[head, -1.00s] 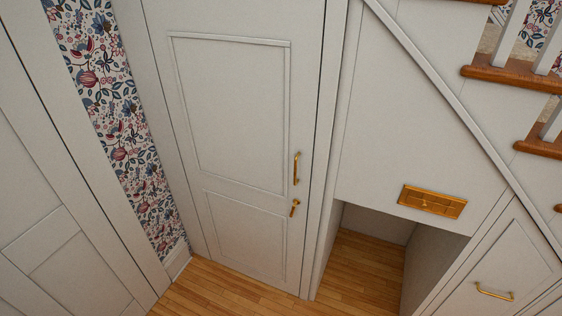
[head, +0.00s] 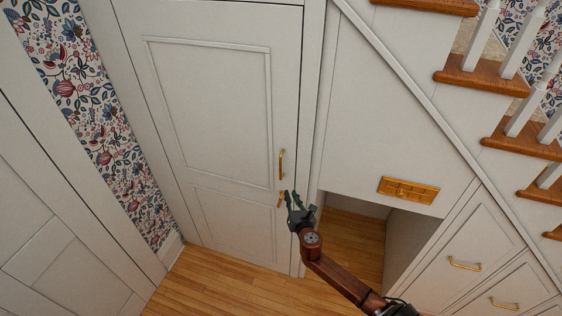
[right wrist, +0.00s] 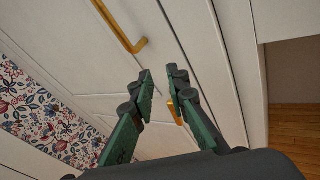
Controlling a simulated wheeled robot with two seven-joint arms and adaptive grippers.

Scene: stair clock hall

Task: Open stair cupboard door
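The white panelled cupboard door (head: 220,120) under the stairs stands shut. Its upright gold bar handle (head: 281,164) is near the right edge, and it also shows in the right wrist view (right wrist: 122,28). A small gold key or latch (head: 280,200) sits just below the handle. My right gripper (head: 293,199) is open and empty, close beside the small gold piece. In the right wrist view, the gripper's green fingers (right wrist: 161,75) are apart, with the gold piece (right wrist: 173,113) partly hidden by the right finger. Contact cannot be told. My left gripper is out of view.
An open nook (head: 352,232) lies right of the door, below a panel with a gold plate (head: 408,190). Drawers with gold pulls (head: 464,265) and wooden stairs (head: 480,75) are further right. Floral wallpaper (head: 85,110) is on the left. The wooden floor (head: 215,290) before the door is clear.

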